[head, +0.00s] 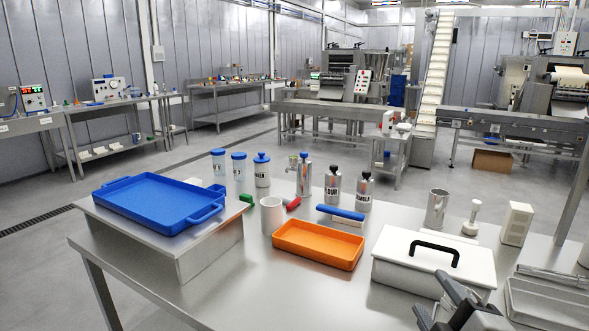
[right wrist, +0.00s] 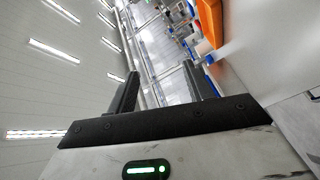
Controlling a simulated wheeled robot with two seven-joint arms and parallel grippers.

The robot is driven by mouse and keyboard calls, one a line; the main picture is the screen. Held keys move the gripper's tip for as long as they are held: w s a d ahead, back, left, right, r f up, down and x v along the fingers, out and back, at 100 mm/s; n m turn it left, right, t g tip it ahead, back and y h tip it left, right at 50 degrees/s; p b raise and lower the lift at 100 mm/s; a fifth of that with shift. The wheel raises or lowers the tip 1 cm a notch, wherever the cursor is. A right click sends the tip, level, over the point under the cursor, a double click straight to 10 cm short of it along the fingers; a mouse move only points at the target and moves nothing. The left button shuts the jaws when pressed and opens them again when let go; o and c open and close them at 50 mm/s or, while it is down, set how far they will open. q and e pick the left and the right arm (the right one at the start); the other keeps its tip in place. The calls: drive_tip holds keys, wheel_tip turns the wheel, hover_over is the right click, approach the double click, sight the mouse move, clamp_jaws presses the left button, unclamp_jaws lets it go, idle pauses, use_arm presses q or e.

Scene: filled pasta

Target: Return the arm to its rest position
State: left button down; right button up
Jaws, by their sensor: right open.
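My right gripper (head: 432,298) shows at the bottom right of the head view, over the near part of the steel table (head: 215,292). It is in front of the white lidded box (head: 395,275) with the black handle. In the right wrist view, the two dark fingers of my right gripper (right wrist: 162,82) stand apart with nothing between them. The wrist view is tilted, with the ceiling at left and the table at right. My left arm and gripper are not in view.
A blue tray (head: 150,200) sits on a raised steel stand at left. An orange tray (head: 318,246) lies mid-table; its edge shows in the wrist view (right wrist: 209,22). The front-left table is clear.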

drive_tip(key=s+f+m+g, duration=0.2)
drive_tip(key=f, duration=0.2)
drive_tip(key=s+d+f+m+g+h, duration=0.1)
drive_tip(key=s+f+m+g, duration=0.1)
drive_tip(key=s+f+m, duration=0.1)
drive_tip(key=s+f+m+g, duration=0.2)
drive_tip(key=f+g, duration=0.1)
drive_tip(key=f, duration=0.2)
drive_tip(key=shift+s+d+f+h, duration=0.25)
drive_tip(key=shift+f+h, duration=0.05)
drive_tip(key=shift+f, duration=0.1)
drive_tip(key=s+a+f+m+g+y, duration=0.1)
drive_tip(key=s+f+m+g, duration=0.25)
drive_tip(key=s, duration=0.25)
drive_tip(key=s+a+f+m+g, duration=0.1)
drive_tip(key=s+f+m+g, duration=0.1)
drive_tip(key=s+f+g, duration=0.3)
drive_tip(key=w+a+f+t+y, duration=0.3)
drive_tip(key=w+a+f+t, duration=0.1)
drive_tip(key=t, duration=0.4)
drive_tip(key=shift+w+a+f+n+t, duration=0.2)
drive_tip(key=shift+w+a+n+t, duration=0.2)
drive_tip(key=shift+a, duration=0.55)
